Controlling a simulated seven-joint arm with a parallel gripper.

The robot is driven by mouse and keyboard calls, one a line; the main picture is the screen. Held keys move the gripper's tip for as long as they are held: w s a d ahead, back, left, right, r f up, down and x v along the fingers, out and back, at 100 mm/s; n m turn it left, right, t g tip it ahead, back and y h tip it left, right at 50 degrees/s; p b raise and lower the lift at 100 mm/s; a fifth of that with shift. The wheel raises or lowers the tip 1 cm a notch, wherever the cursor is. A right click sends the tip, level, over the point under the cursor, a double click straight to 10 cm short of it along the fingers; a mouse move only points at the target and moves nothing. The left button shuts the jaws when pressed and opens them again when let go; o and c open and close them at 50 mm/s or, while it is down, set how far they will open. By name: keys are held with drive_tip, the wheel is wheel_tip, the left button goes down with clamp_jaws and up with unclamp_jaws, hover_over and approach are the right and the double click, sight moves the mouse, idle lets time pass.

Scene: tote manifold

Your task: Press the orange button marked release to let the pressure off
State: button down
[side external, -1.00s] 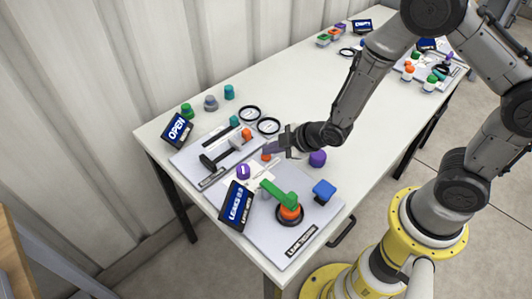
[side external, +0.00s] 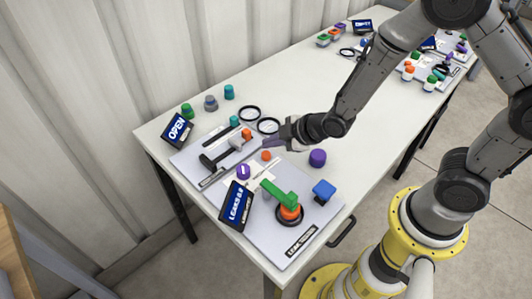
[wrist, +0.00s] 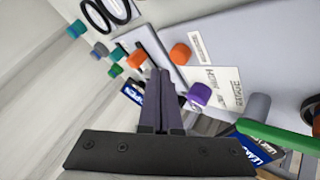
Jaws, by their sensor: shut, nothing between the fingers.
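An orange button (side external: 266,156) stands on the near grey panel (side external: 262,246) beside a white label card. In the wrist view the orange button (wrist: 180,54) is right of my fingers, and the card's print (wrist: 225,90) is too small to read surely. A purple knob (side external: 243,171) stands close to it, also in the wrist view (wrist: 199,95). My gripper (side external: 268,143) is shut and empty, just behind the orange button in the side view and apart from it. In the wrist view the gripper fingers (wrist: 157,74) lie together, pointing away.
A green lever on an orange hub (side external: 280,195), a blue knob (side external: 324,190) and a LEAKS screen (side external: 236,205) share the panel. A second panel (side external: 188,157) holds a black-ended handle and another orange knob (side external: 247,134). A purple knob (side external: 317,157) stands right of the gripper.

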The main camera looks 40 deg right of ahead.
drive_tip(key=shift+r, duration=2.15)
drive_tip(key=shift+d, duration=0.1)
wheel_tip(320, 180, up, 10)
drive_tip(key=t, duration=0.2)
hover_over(270, 155)
drive_tip(key=w+d, duration=0.2)
wheel_tip(270, 155, up, 6)
drive_tip(key=s+d+m+t, duration=0.1)
drive_tip(key=s+d+m, duration=0.1)
drive_tip(key=s+d+r+m+h, duration=0.2)
drive_tip(key=s+d+r+m, duration=0.1)
drive_tip(key=s+r, duration=0.25)
drive_tip(key=s+f+m+g, duration=0.2)
drive_tip(key=s+m+g, duration=0.1)
drive_tip(key=s, duration=0.6)
drive_tip(key=s+d+f+m+g, duration=0.1)
drive_tip(key=s+f+m+g, duration=0.1)
drive_tip(key=s, duration=0.7)
drive_tip(key=shift+s+f+m+g, duration=0.15)
drive_tip(key=shift+f+m+g, duration=0.15)
drive_tip(key=shift+m+g, duration=0.4)
